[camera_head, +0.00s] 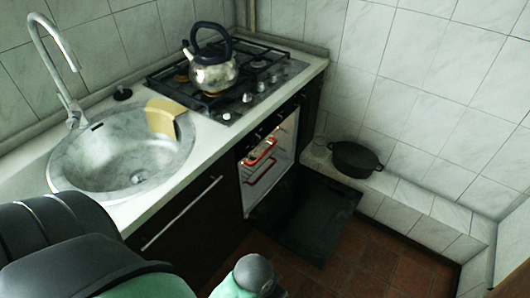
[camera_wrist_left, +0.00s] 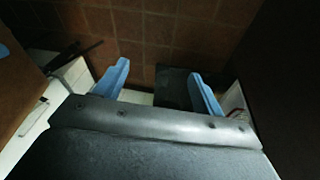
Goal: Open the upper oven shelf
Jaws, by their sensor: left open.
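The oven (camera_head: 246,205) is built into the counter, and its dark door (camera_head: 305,213) hangs folded down and open. Inside the pale cavity are two red-edged shelves, an upper oven shelf (camera_head: 262,152) and a lower one (camera_head: 263,173). Both seem to sit within the cavity. My left gripper (camera_wrist_left: 160,88) shows in the left wrist view with its two blue fingers wide apart and nothing between them. A pale, red-marked edge (camera_wrist_left: 236,104), probably the oven, is just right of the right finger. The left fingers and right gripper are not seen in the head view.
A kettle (camera_head: 212,70) stands on the gas hob (camera_head: 262,75) above the oven. A sink (camera_head: 120,158) with a yellowish cloth-like item (camera_head: 163,118) is to the left. A black pot (camera_head: 354,158) sits on a tiled ledge (camera_head: 400,190) at right. The tiled floor (camera_head: 370,255) is clear.

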